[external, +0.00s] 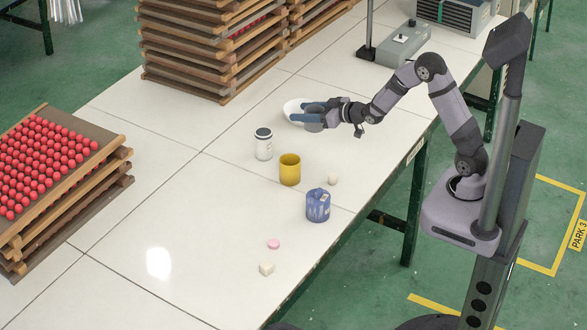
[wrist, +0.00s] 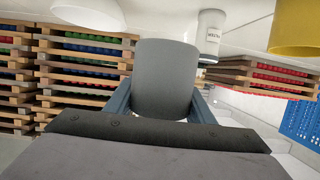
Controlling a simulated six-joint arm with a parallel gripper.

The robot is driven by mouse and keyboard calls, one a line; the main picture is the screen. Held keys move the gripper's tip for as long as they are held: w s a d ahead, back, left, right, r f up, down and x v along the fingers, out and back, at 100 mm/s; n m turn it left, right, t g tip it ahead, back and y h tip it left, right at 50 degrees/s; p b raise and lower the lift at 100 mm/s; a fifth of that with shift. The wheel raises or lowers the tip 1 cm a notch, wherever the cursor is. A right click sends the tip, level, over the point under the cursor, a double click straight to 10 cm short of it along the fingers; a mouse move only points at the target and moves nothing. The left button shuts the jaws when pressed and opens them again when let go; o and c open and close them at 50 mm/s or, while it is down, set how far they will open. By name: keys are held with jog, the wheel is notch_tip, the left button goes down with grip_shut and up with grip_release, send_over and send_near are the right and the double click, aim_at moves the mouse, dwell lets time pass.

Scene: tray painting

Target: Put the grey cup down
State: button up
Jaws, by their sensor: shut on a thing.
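The grey cup (wrist: 165,75) is between the two blue-grey fingers of my gripper (wrist: 160,105) in the wrist view. The fingers press on it from both sides. In the external view my gripper (external: 316,112) points left above the table, and the grey cup (external: 314,123) shows at its tips, partly covered by the fingers. The cup overlaps the right part of a white dish (external: 290,111) in the picture. I cannot tell whether the cup's bottom touches anything.
A white lidded jar (external: 263,145), a yellow cup (external: 290,170) and a blue patterned pot (external: 318,206) stand nearby. A small white ball (external: 333,179), pink disc (external: 273,244) and cream cube (external: 266,268) lie around them. Stacked trays (external: 190,62) stand behind.

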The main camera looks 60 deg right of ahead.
jog(key=w+a+r+n+g+y+b, duration=0.2)
jog(key=a+n+y, duration=0.55)
jog(key=a, duration=1.35)
jog(key=s+a+f+n+g+y, duration=0.1)
jog(key=s+a+n+g+y, duration=0.1)
jog(key=a, duration=0.7)
jog(key=s+a+f+n+g+y, duration=0.1)
jog(key=s+a+n+g+y, duration=0.2)
jog(key=a, duration=0.6)
jog(key=shift+a+f+g, duration=0.15)
jog(key=shift+a+g, duration=0.1)
jog(key=shift+g, duration=0.85)
jog(key=shift+n, duration=0.25)
jog(key=shift+s+f+b, duration=0.1)
jog(key=shift+f+b, duration=0.25)
jog(key=shift+f, duration=4.55)
jog(key=shift+f, duration=0.2)
jog(key=o, duration=1.1)
jog(key=shift+c, duration=0.2)
jog(key=shift+r, duration=0.1)
